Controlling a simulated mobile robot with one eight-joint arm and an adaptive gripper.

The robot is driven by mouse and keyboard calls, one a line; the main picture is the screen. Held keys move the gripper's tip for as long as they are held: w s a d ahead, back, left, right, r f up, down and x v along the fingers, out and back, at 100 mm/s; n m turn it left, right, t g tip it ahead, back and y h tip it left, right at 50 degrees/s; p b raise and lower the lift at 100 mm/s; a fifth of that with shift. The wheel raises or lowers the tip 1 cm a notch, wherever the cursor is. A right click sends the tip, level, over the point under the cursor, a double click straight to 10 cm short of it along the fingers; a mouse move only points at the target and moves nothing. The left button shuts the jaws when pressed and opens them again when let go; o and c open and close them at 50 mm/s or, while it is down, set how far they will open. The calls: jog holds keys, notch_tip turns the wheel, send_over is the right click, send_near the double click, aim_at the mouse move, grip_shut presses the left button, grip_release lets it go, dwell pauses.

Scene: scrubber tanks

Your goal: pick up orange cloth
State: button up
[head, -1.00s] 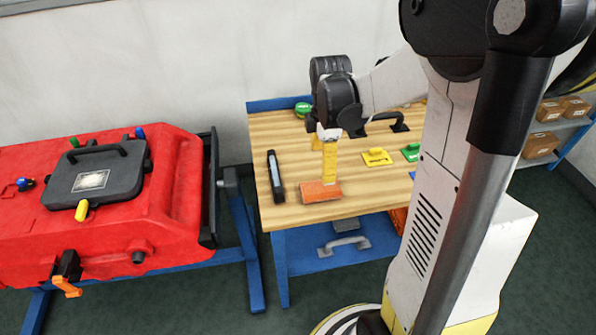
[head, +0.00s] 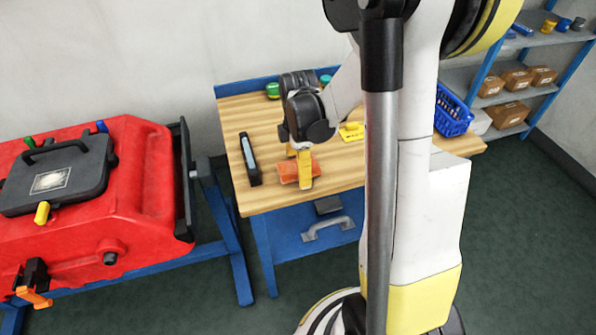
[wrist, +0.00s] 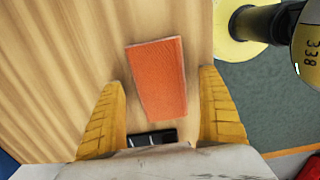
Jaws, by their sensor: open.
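The orange cloth (head: 287,172) lies flat near the front edge of the wooden bench top (head: 270,197). In the wrist view the orange cloth (wrist: 158,75) is a textured rectangle, fully visible between my gripper's fingers. My gripper (head: 302,170) points down at the cloth in the head view, and one yellow finger hides part of it. In the wrist view my gripper (wrist: 160,88) is open, with a yellow finger on each side and wood showing between each finger and the cloth. I cannot tell the exact height of the fingertips above the bench.
A black tool (head: 250,158) lies left of the cloth; a black item (wrist: 152,138) shows below the cloth in the wrist view. A yellow item (head: 351,131) lies right of my gripper. A red tank (head: 90,200) stands left of the bench, and shelves (head: 510,85) stand right.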

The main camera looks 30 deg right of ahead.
jog(key=c, duration=1.2)
jog(key=shift+o, duration=0.2)
jog(key=shift+r, duration=0.2)
notch_tip(320, 180, up, 5)
jog(key=p, duration=0.2)
jog(key=shift+d+f+p, duration=0.1)
jog(key=shift+f+p, duration=0.1)
jog(key=shift+p, duration=0.2)
jog(key=s+d+r+p, duration=0.3)
jog(key=s+d+r, duration=0.3)
jog(key=d, duration=0.3)
jog(key=shift+s+p, duration=0.3)
jog(key=shift+s, duration=0.35)
